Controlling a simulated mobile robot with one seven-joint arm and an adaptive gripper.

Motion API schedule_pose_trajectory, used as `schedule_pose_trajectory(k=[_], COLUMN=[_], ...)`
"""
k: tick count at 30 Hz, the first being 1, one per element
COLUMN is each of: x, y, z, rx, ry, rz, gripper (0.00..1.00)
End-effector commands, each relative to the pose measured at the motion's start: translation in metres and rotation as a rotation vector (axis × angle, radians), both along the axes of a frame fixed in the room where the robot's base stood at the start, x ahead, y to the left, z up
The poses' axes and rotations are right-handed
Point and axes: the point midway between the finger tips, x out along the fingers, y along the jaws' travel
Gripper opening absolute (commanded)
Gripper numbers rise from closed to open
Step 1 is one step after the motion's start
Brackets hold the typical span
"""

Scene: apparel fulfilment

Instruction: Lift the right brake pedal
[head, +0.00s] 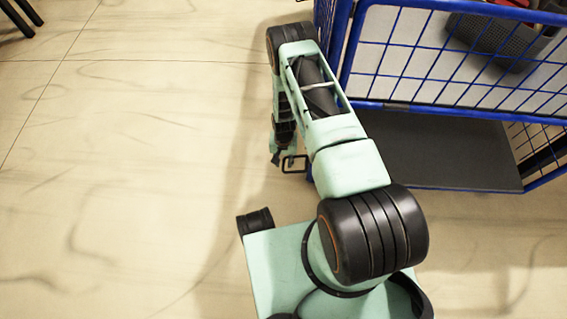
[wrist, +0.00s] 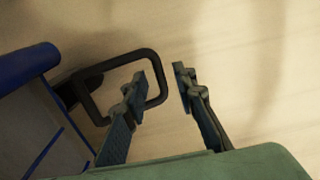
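The right brake pedal is a black, rounded rectangular loop (wrist: 104,67) joined to the low part of the blue cart. It also shows as a small dark loop (head: 294,171) near the floor in the head view. My gripper (wrist: 161,80) is open at the pedal. In the wrist view, one finger overlaps the loop's opening and the other is outside it to the right. The loop's right bar appears between the fingers. I cannot tell whether either finger touches it. In the head view, my gripper (head: 279,158) points down and is partly hidden by the arm.
The blue wire-mesh cart (head: 440,108) stands right of my arm, with a dark lower shelf (head: 440,155) and a grey basket (head: 490,40) in its upper part. The pale floor (head: 130,150) to the left is clear, apart from dark legs (head: 18,18) at the top-left corner.

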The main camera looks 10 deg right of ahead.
Motion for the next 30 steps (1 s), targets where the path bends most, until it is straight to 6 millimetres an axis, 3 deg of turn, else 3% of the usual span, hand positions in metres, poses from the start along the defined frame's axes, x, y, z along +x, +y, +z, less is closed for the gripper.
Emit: schedule_pose_trajectory(k=[9,16,30], x=[0.0004,0.0003,-0.0019], y=[0.0000,0.0000,-0.0001], z=[-0.0017,-0.0017,-0.0004], rx=[0.000,0.000,0.000], ry=[-0.001,0.000,0.000], rz=[0.000,0.000,-0.002], gripper=[0.24,0.00,0.00])
